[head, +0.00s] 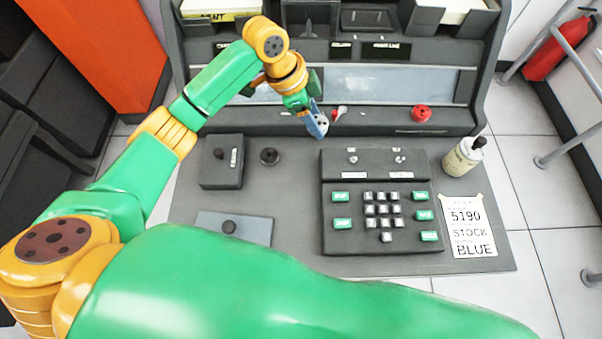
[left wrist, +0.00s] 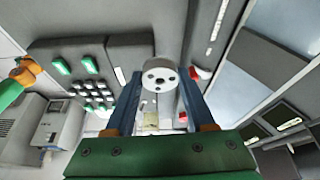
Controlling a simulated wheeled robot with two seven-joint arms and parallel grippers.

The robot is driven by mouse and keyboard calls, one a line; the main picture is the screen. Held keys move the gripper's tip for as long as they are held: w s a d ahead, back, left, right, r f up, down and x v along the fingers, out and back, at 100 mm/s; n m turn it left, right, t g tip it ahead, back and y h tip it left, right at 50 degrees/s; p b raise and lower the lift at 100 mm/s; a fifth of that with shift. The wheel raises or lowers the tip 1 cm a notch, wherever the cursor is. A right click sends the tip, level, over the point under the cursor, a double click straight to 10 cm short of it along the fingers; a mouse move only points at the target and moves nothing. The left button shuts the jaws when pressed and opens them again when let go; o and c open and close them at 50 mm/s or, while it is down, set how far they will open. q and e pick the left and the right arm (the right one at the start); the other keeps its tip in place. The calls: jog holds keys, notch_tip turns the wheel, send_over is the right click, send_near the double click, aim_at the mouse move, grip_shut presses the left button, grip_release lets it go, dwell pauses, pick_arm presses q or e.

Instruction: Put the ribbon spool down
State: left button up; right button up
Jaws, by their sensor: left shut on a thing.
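My left gripper (head: 316,121) hangs over the back of the grey desk, in front of the console's long pale window. In the left wrist view its two blue fingers (left wrist: 158,92) are shut on the ribbon spool (left wrist: 158,76), a pale grey round piece with dark holes in its face. The spool sits at the fingertips. In the head view the fingers hide most of it. I cannot tell whether it touches a surface below. My right gripper is not in view.
A keypad box (head: 375,250) stands right of centre on the desk (head: 290,185). A dark knob (head: 269,156), a switch box (head: 222,162) and a flat plate (head: 255,229) are at left. A red knob (head: 421,113), a bottle (head: 463,158) and a note (head: 468,226) are at right.

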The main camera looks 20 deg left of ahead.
pick_arm(q)
jog(key=p, duration=0.1)
send_over(301, 181)
jog(key=w+a, duration=0.1)
notch_tip(301, 181, down, 5)
jog(key=shift+f, duration=0.1)
jog(key=f, duration=0.1)
jog(key=s+f, duration=0.1)
jog(key=f, duration=0.3)
jog(key=shift+s+a, duration=0.2)
jog(key=shift+s, duration=0.15)
jog(key=shift+f, duration=0.25)
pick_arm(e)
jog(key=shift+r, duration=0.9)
pick_arm(q)
jog(key=shift+f, duration=0.1)
jog(key=o, duration=1.3)
jog(key=p+v, duration=0.1)
jog(key=v, duration=1.1)
jog(key=shift+p, duration=0.35)
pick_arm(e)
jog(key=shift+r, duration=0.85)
